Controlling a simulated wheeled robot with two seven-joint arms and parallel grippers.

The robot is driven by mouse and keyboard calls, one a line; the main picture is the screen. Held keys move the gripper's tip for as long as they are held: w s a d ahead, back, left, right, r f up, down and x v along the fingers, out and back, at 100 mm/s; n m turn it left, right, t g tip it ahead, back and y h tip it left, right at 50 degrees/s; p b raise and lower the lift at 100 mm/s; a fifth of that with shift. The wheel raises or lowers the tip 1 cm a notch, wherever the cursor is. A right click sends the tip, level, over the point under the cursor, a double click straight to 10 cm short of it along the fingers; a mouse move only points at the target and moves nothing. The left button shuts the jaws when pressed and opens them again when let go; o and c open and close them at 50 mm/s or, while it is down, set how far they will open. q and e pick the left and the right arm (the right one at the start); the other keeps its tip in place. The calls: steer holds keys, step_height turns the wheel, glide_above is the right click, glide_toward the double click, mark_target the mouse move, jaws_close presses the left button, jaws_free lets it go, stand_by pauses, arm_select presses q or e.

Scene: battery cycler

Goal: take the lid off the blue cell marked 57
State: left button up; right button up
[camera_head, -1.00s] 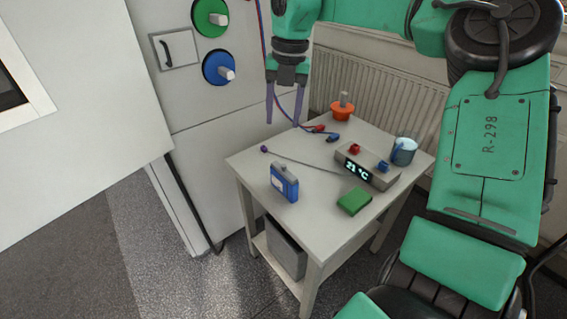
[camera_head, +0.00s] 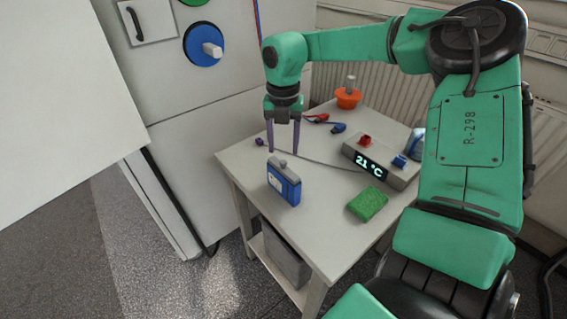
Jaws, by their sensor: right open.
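The blue cell (camera_head: 287,190) stands upright on the table near its left front edge. It has a pale label on its side, and a marking of 57 is too small to read. A grey lid (camera_head: 283,167) with a small knob sits on its top. My right gripper (camera_head: 283,151) points down, with its two purple fingers apart and nothing between them. Its fingertips appear just above or behind the lid; I cannot tell the exact depth gap. My left gripper is out of view.
On the table (camera_head: 330,235) are a green sponge (camera_head: 367,204), a grey box with a 21 °C display (camera_head: 385,165), an orange pot (camera_head: 348,97), red and blue clips (camera_head: 338,128) and a thin rod (camera_head: 330,163). A mug is partly hidden behind my right arm. A cabinet stands left.

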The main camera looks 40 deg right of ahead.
mark_target(283, 161)
step_height(283, 161, down, 4)
steer(key=shift+f+p, duration=0.25)
steer(key=shift+p, duration=0.45)
steer(key=shift+f, duration=0.2)
jaws_close()
